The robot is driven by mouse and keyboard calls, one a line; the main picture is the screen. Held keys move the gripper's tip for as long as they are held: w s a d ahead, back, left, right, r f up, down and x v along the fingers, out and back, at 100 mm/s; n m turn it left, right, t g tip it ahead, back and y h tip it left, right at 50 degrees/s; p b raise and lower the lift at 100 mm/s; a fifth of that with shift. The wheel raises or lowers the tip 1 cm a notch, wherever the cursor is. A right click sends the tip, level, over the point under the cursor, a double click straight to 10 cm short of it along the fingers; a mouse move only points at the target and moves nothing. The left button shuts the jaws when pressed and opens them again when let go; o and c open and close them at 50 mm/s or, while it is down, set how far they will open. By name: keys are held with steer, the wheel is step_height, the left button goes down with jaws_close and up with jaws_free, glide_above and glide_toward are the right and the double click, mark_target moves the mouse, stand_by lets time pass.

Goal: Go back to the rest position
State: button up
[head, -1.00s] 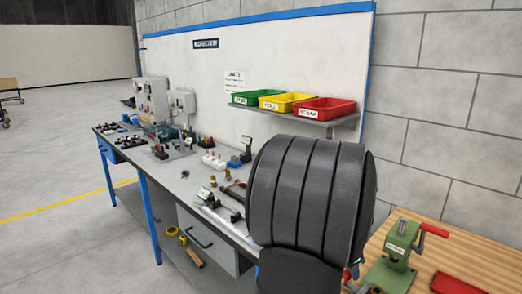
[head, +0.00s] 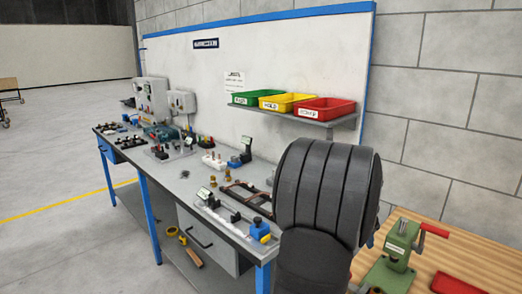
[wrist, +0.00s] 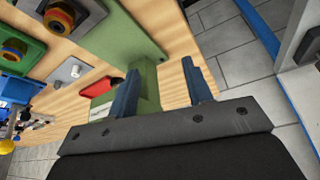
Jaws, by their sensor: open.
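My gripper (wrist: 158,72) shows in the wrist view with its two dark blue fingers apart and nothing between them. The fingers point over a wooden-topped table, in front of a green device. In the head view my dark, ribbed arm link fills the lower right and the gripper itself is hidden. A copper-coloured tube (head: 243,186) lies at a fixture on the grey bench, left of my arm. Its right part is close to my arm's outline.
The grey bench (head: 165,178) carries several fittings and tools. A green bender (head: 398,252) stands on the wooden table (head: 462,249) at right. Green, yellow and red bins (head: 325,108) sit on a shelf behind my arm. A blue-and-yellow block (head: 260,231) is at the bench's front edge.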

steer(key=v, duration=1.1)
steer(key=s+d+f+g+h, duration=0.1)
steer(key=s+d+f+g, duration=0.1)
steer(key=s+f, duration=0.2)
steer(key=shift+s+d+f+n+g+h, duration=0.15)
steer(key=shift+d+f+n+g+h, duration=0.2)
steer(key=shift+f, duration=0.2)
steer(key=w+a+r+t+y, duration=0.2)
steer(key=w+r+t, duration=0.1)
steer(key=w+r, duration=0.1)
steer(key=x, duration=1.4)
steer(key=shift+r, duration=0.1)
